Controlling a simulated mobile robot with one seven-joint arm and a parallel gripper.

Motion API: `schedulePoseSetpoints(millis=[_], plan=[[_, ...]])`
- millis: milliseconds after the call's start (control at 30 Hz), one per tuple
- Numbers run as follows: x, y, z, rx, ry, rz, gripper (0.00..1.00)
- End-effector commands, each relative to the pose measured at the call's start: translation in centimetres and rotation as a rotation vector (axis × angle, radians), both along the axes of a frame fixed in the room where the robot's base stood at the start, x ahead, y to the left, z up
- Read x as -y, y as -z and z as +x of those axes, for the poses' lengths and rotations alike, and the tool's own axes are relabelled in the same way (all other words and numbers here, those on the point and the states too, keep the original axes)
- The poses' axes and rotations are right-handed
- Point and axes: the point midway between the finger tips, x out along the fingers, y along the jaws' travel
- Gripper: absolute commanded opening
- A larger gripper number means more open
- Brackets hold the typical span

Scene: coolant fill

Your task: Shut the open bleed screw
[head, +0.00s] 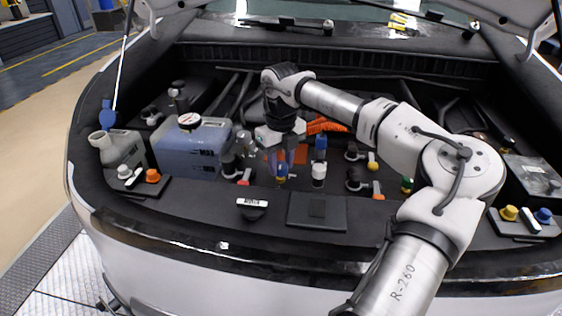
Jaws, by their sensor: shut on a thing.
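My gripper (281,166) points down into the engine bay near its middle. Its fingers are closed around a small blue-topped screw (281,172) with a yellow band below, which looks like a bleed screw. The fingers hide part of it. A white-topped fitting (318,172) stands just to the right, and a taller blue-topped one (320,145) stands behind that. The view is too small to tell how far the held screw is turned.
A blue coolant tank (190,150) with a gauge cap stands left of my gripper. A grey jug (120,150) stands at the far left. Orange hoses (326,125) lie behind the gripper. A flat dark tray (317,211) lies in front. Yellow and blue caps (509,213) sit at the right.

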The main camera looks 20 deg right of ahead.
Motion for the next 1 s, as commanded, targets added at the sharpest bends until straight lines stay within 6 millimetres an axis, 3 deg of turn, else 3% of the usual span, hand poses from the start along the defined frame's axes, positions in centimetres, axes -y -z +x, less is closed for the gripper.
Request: schedulePoseSetpoints(millis=[233, 267, 400, 767, 1000], plan=[[0.1, 0.0, 0.0, -0.001, 0.003, 0.0, 0.11], [0.1, 0.0, 0.0, -0.001, 0.003, 0.0, 0.37], [0.1, 0.0, 0.0, -0.001, 0.002, 0.0, 0.55], [0.0, -0.5, 0.0, 0.0, 0.001, -0.001, 0.55], [0.1, -4.6, 0.1, 0.003, 0.003, -0.001, 0.55]])
